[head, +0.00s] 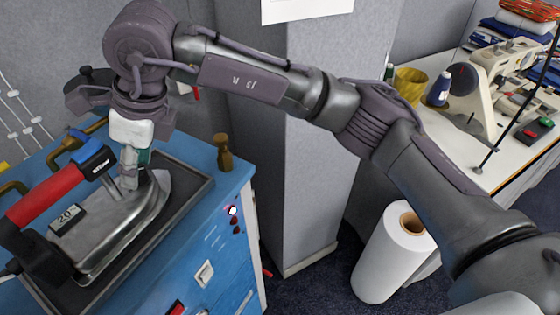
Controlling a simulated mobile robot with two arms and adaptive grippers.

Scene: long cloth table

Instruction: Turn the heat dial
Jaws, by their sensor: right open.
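A steam iron (125,222) with a silver body and a red handle (45,195) rests on a dark board on the blue cabinet at the left. A blue part (92,158) with white marking sits at the front end of the handle. I cannot tell whether it is the heat dial. My right gripper (129,178) points down over the front of the iron, just right of the blue part. It is open, and no object shows held in it. Whether its fingertips touch the iron is unclear. My left gripper is not in view.
The blue cabinet (225,190) has a small brown wooden figure (222,152) at its corner and a lit button (233,211) on its side. A white roll (392,255) stands on the floor. A sewing machine (483,85) stands on the white table at right.

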